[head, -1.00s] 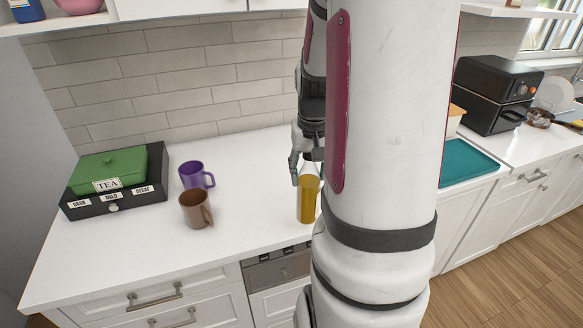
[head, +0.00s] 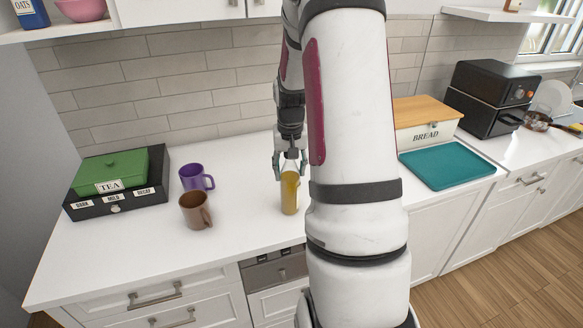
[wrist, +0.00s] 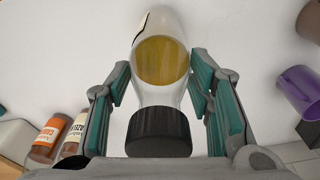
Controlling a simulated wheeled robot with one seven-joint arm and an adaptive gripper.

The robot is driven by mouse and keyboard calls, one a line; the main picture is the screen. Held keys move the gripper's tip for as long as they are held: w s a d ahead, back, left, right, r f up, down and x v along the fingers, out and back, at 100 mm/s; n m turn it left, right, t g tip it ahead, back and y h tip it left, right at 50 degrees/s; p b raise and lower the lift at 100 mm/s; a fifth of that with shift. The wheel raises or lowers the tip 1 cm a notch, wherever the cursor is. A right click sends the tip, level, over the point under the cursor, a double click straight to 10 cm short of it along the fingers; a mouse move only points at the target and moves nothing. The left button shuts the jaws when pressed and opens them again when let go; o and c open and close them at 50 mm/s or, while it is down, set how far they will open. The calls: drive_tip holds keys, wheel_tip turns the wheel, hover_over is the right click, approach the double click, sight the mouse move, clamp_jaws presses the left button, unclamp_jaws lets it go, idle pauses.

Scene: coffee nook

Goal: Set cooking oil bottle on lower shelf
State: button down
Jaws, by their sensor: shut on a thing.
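The cooking oil bottle (head: 289,193), clear with golden oil, is upright over the white counter in the head view. I cannot tell whether its base touches the counter. My gripper (head: 290,168) is shut on its upper part from above. In the wrist view the bottle (wrist: 162,60) and its black cap lie between the teal-padded fingers (wrist: 160,98). A white shelf (head: 78,25) at the upper left carries an oats box and a pink bowl. Another white shelf (head: 497,12) is at the upper right; I cannot tell which is the lower shelf.
A purple mug (head: 191,178), a brown mug (head: 194,211) and a tea box (head: 110,178) stand left of the bottle. A bread box (head: 425,120), teal mat (head: 446,165) and black appliance (head: 487,103) are at right. Spice jars (wrist: 45,140) show in the wrist view.

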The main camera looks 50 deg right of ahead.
drive_tip(key=shift+f, duration=0.1)
drive_tip(key=c, duration=0.8)
unclamp_jaws()
drive_tip(key=shift+o, duration=0.2)
